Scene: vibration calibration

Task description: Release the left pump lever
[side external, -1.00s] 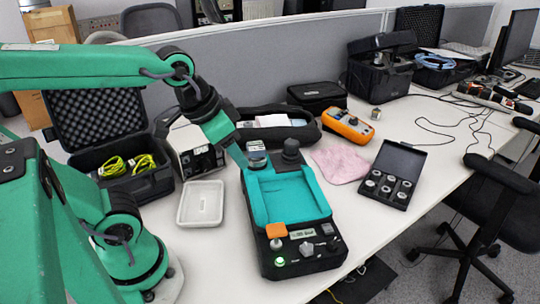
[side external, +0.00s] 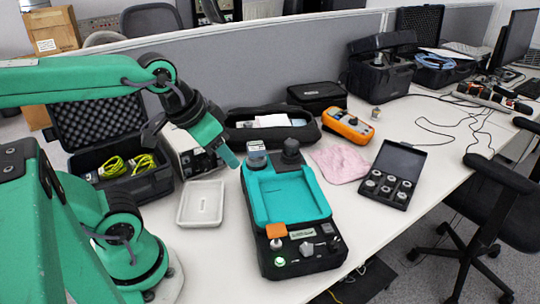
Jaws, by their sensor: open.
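A black calibration device (side external: 268,262) with a teal tray top (side external: 290,198) stands on the white table in the side external view. I cannot tell which part is the left pump lever. My gripper (side external: 234,163) is open, empty and above the table, just left of the device's back left corner.
A white tray (side external: 201,204) lies left of the device. An open black case with yellow cables (side external: 126,166) stands further left. A pink cloth (side external: 340,164), an orange meter (side external: 348,126) and an open box of round weights (side external: 388,186) lie to the right. The table front right is clear.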

